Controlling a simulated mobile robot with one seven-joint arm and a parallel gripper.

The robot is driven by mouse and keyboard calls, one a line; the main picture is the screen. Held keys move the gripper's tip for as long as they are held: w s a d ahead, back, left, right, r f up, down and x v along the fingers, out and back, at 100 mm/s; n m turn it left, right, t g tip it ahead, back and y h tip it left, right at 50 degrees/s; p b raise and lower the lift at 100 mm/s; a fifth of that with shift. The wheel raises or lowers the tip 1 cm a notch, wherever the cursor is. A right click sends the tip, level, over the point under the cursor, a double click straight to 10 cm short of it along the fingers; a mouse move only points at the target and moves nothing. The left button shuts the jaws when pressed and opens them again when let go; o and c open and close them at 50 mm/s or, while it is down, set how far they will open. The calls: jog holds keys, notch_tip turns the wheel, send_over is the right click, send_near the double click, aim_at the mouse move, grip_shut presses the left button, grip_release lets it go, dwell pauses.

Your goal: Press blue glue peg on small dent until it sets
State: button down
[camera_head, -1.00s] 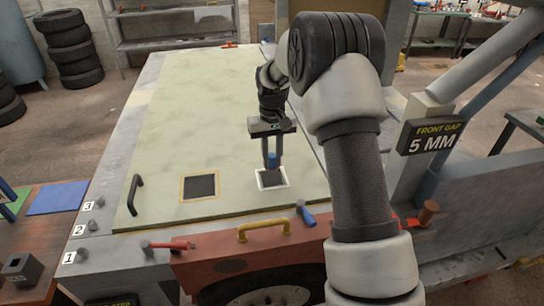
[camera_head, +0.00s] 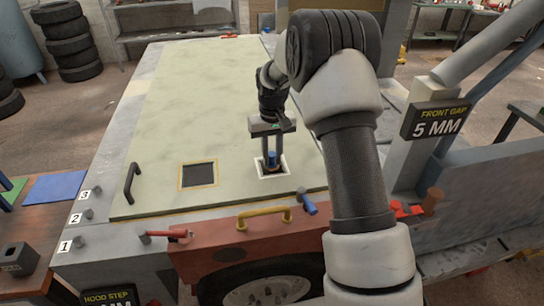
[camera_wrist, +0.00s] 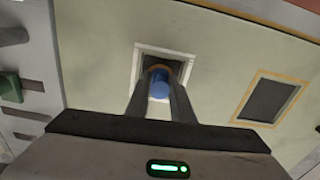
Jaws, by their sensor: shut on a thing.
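My gripper (camera_head: 271,164) is shut on the blue glue peg (camera_head: 272,156), which stands upright between the fingers. The peg also shows in the wrist view (camera_wrist: 159,86), with a brownish ring at its far end. The peg is over the white-outlined dark square (camera_head: 263,172) on the pale green panel; the wrist view shows this white frame (camera_wrist: 190,56) around the fingertips. The peg's foot appears at the dark patch, but firm contact is hard to tell. No dent shape is clear inside the square.
An orange-outlined dark square (camera_head: 198,174) lies to the left on the panel (camera_head: 180,110). A black handle (camera_head: 131,183), a yellow handle (camera_head: 264,217) and a blue-handled tool (camera_head: 307,204) are near the front edge. A "FRONT GAP 5 MM" sign (camera_head: 436,121) stands at right.

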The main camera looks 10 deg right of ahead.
jog(key=shift+f, duration=0.45)
dwell(0.3)
dwell(1.5)
jog(key=c, duration=1.5)
grip_release()
jog(key=shift+o, duration=0.2)
